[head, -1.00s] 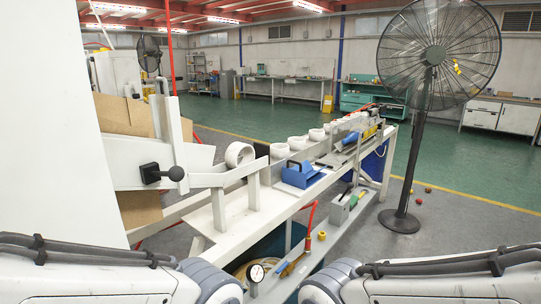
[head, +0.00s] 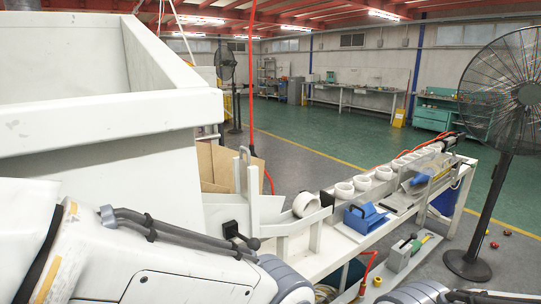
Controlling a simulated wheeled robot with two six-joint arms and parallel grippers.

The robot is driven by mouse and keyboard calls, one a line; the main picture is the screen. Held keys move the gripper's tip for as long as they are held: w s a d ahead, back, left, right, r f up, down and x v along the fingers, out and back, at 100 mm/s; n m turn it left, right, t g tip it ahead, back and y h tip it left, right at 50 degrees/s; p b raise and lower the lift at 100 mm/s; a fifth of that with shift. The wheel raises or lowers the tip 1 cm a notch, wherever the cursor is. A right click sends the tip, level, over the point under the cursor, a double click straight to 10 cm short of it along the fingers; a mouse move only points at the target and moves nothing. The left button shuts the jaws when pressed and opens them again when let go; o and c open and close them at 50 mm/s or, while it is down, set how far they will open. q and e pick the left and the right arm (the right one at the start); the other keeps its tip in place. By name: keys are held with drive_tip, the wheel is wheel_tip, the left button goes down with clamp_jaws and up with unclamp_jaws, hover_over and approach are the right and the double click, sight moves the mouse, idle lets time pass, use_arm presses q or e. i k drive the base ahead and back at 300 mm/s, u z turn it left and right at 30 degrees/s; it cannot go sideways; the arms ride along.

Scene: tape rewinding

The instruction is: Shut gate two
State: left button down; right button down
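No part in the head view is marked as gate two, and I cannot tell which it is. A white chute (head: 222,210) stands left of centre with a dark handle and round knob (head: 253,243) on its side. A white tape roll (head: 306,204) rests at the lower end of the chute, beside a small dark block (head: 327,198). More white rolls (head: 362,183) stand in a row along the bench (head: 315,262). My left arm crosses the lower left and hides part of the chute's surroundings. Both grippers are outside the view.
A large white hopper (head: 110,115) fills the upper left. A blue holder (head: 364,217) and a grey toolbox (head: 401,256) are on the bench's levels. A tall black fan (head: 470,262) stands at right. Green floor behind the bench is open.

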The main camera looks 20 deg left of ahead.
sight(243, 165)
drive_tip(key=z, duration=1)
drive_tip(key=i, duration=1.65)
drive_tip(key=u, duration=2.15)
